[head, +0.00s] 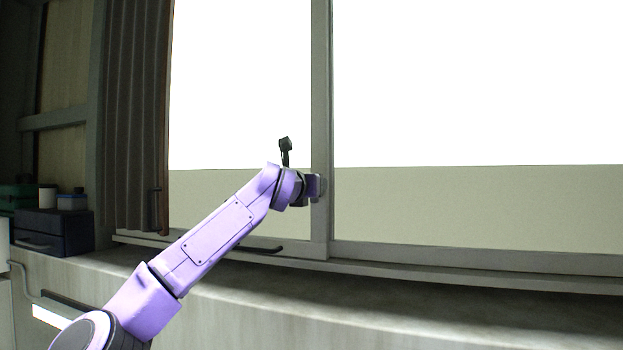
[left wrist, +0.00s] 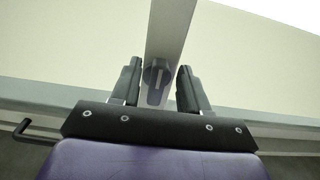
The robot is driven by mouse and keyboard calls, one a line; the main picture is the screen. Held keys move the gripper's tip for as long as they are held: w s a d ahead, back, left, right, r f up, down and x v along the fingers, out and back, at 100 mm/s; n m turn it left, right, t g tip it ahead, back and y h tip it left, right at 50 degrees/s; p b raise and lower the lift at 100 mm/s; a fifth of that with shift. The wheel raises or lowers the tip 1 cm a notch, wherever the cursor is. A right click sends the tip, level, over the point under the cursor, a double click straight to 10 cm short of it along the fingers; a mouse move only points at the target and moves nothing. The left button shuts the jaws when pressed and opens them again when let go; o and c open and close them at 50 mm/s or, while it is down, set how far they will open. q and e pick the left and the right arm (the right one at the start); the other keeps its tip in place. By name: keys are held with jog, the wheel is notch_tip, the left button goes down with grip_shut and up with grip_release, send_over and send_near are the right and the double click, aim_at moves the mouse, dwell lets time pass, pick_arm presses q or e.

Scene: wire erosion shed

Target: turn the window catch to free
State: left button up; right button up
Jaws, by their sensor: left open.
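The window catch (left wrist: 156,74) is a dark round knob with a paler raised bar, mounted on the grey upright bar of the window (left wrist: 170,30). In the left wrist view it lies between the two fingers of my left gripper (left wrist: 159,70), which are open with a gap on either side. The catch's bar looks roughly in line with the upright. In the head view my left gripper (head: 313,187) is at the window's upright (head: 321,100), and the catch is mostly hidden behind it. My right gripper is not in view.
A dark handle (head: 262,249) sits on the lower window frame. A concrete sill (head: 400,310) runs below. A brown curtain (head: 137,110) hangs at left, beside a dark blue box (head: 55,230) with small containers on it.

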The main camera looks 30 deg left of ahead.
pick_arm(q)
jog(key=shift+s, duration=0.25)
jog(key=shift+w, duration=0.1)
grip_shut()
jog(key=shift+s+a+f+n+b, duration=0.1)
jog(key=shift+a+f+n+b, duration=0.2)
jog(key=shift+n+b, duration=1.9)
jog(key=shift+s+a+f+n+b, duration=0.1)
jog(key=shift+a+f+n+b, duration=0.35)
jog(key=shift+n, duration=3.3)
jog(key=shift+s+a+f+n+b, duration=0.15)
jog(key=shift+n+b, duration=1.4)
jog(key=shift+n, duration=1.4)
jog(key=shift+w, duration=0.1)
